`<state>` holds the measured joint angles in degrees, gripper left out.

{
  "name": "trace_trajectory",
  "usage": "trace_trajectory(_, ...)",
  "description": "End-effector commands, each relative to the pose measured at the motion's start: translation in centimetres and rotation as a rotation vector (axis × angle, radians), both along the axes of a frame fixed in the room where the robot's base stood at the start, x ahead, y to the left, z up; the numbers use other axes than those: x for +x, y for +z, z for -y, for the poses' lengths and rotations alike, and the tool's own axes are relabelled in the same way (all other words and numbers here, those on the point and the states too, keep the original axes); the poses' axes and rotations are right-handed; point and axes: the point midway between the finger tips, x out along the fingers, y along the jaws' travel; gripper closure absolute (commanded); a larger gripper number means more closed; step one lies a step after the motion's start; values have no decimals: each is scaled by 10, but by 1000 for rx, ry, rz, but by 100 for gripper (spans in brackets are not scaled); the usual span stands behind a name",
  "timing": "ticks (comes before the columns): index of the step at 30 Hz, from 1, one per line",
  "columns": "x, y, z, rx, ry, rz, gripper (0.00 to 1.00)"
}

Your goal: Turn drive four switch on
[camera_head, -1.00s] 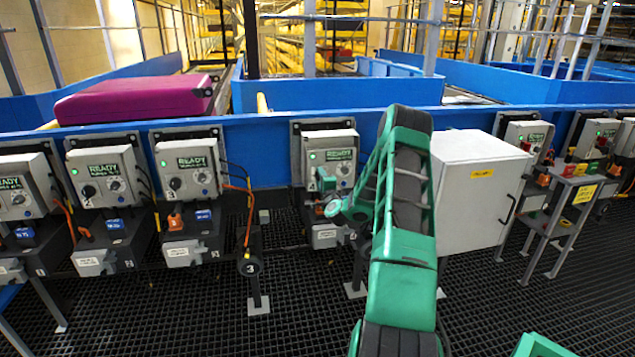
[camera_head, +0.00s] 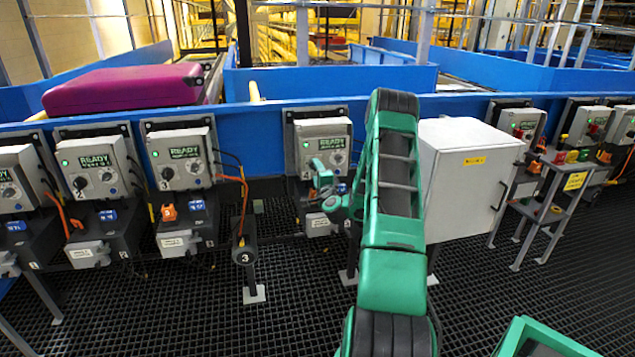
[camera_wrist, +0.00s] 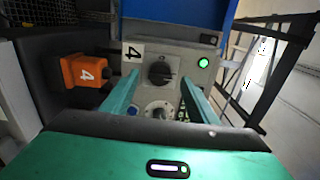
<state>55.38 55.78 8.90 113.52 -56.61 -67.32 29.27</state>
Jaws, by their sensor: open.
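The drive four box (camera_head: 309,133) is a grey unit on the blue conveyor side, with a lit green lamp and a green-lettered display. In the wrist view, a black rotary switch (camera_wrist: 160,71) sits on its face beside a "4" label (camera_wrist: 133,52), with the green lamp (camera_wrist: 203,62) to the right. My gripper (camera_head: 320,172) is open and empty at the lower front of the box. In the wrist view my fingers (camera_wrist: 160,84) stand to either side of the switch; I cannot tell if they touch it. In the head view my gripper hides the switch.
An orange plug marked 4 (camera_wrist: 87,70) is left of the switch in the wrist view. Similar drive boxes, including drive three (camera_head: 181,155), stand left. A white cabinet (camera_head: 468,185) stands close right of my arm. A magenta suitcase (camera_head: 120,92) lies on the conveyor.

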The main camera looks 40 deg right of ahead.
Motion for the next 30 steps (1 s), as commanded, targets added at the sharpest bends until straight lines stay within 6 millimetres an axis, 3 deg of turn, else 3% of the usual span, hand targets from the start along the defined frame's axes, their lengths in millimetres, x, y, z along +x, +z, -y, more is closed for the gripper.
trace_trajectory(18, -41, -1, -27, 5, 2, 0, 46)
trace_trajectory(30, -47, 2, -30, 4, 1, 5, 46)
